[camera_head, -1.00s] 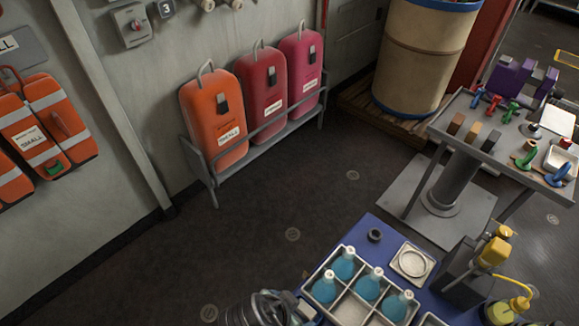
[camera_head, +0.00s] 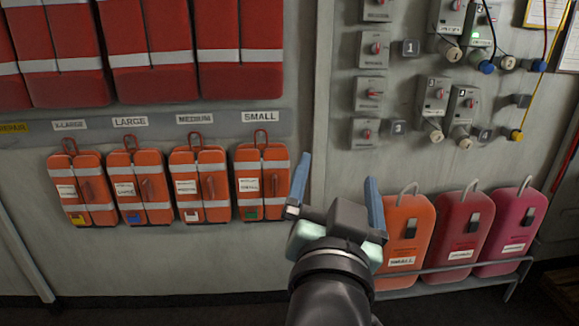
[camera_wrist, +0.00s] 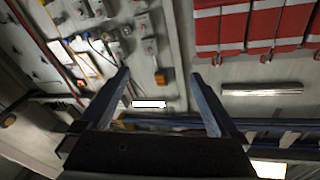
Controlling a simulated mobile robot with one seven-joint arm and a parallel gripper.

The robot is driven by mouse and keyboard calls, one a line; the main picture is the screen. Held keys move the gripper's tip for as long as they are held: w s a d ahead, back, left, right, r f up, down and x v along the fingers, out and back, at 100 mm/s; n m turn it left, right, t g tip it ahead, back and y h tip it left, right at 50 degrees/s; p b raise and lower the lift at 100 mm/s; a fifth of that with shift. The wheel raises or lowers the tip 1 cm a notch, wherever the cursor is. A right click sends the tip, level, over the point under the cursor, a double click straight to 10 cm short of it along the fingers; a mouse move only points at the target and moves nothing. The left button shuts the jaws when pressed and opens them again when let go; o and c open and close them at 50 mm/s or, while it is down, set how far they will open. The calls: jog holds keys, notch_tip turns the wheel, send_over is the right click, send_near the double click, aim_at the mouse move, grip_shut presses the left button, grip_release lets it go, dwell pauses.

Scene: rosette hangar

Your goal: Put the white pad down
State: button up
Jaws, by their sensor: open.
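No white pad can be made out in either view now. My gripper (camera_head: 338,175) is raised in front of the wall, with its two blue fingers spread apart and pointing up. In the wrist view the fingers of my gripper (camera_wrist: 160,76) are also wide apart, with nothing held between them.
Orange packs hang in a row on the wall, including one labelled small (camera_head: 262,182). Orange, red and pink cases stand in a low rack (camera_head: 450,272) at the lower right. Switch boxes (camera_head: 371,93) and cables are above. Red suits (camera_head: 150,45) hang upper left.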

jog(key=s+a+r+n+t+y, duration=0.1)
jog(key=s+a+r+n+t, duration=0.1)
jog(key=s+r, duration=0.2)
jog(key=s+a+r+n+t+y, duration=0.1)
jog(key=s+a+r+n+t, duration=0.1)
jog(key=r, duration=0.8)
jog(key=s+a+r+n+t+y, duration=0.1)
jog(key=s+a+r+t, duration=0.1)
jog(key=s+r+t, duration=0.2)
notch_tip(320, 180, up, 4)
jog(key=shift+s+f+n, duration=0.25)
jog(key=shift+s+n, duration=0.15)
jog(key=shift+s, duration=0.7)
jog(key=shift+a, duration=0.1)
